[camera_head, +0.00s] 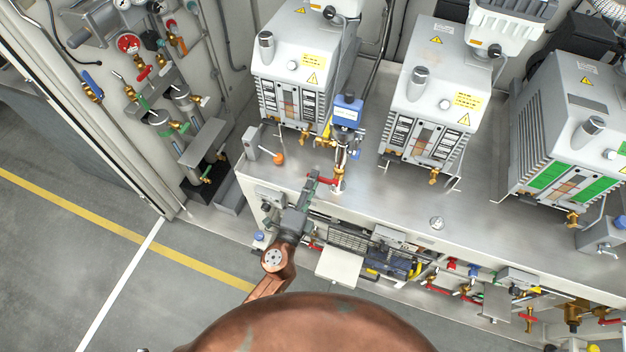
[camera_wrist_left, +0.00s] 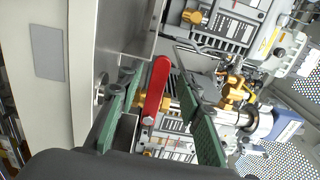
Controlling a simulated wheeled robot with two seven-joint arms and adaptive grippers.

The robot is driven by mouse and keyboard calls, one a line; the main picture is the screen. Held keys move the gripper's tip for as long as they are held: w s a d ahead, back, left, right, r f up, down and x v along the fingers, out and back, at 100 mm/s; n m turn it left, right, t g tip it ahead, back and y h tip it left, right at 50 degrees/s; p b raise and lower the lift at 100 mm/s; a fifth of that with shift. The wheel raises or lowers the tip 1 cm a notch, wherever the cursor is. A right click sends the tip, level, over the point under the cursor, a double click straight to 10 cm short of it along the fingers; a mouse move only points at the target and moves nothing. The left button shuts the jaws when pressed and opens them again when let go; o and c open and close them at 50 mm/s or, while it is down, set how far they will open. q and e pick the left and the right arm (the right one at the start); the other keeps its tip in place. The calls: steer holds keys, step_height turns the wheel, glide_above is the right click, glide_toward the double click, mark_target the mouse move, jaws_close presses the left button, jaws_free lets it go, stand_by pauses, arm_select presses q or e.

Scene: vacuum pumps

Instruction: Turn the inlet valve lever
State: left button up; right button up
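The inlet valve lever (camera_head: 326,181) is a red handle on a brass valve at the front edge of the metal bench, below a blue-topped gauge (camera_head: 347,110). My left gripper (camera_head: 314,180) is at the lever's left end. In the left wrist view the red lever (camera_wrist_left: 157,88) shows between the two green-padded fingers of the left gripper (camera_wrist_left: 152,82), with a gap on each side. The fingers are apart and do not appear to press on it. The brass valve body is partly hidden behind the lever and right finger. My right gripper is not in view.
Grey vacuum pumps (camera_head: 300,65) stand in a row on the bench (camera_head: 370,205). An orange knob (camera_head: 278,158) sits left of the lever. Under the bench are hoses and red-handled valves. The floor (camera_head: 120,240) at left is clear.

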arm_select(q)
steer(key=shift+s, duration=0.2)
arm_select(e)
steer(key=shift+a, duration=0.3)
arm_select(q)
steer(key=shift+s+a, duration=0.15)
steer(key=shift+s, duration=0.05)
steer(key=v, duration=0.5)
steer(key=shift+s+a+b, duration=0.1)
steer(key=shift+s+b, duration=0.1)
steer(key=shift+b, duration=0.15)
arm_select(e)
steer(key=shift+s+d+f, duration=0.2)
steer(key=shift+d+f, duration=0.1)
arm_select(q)
steer(key=shift+f, duration=0.1)
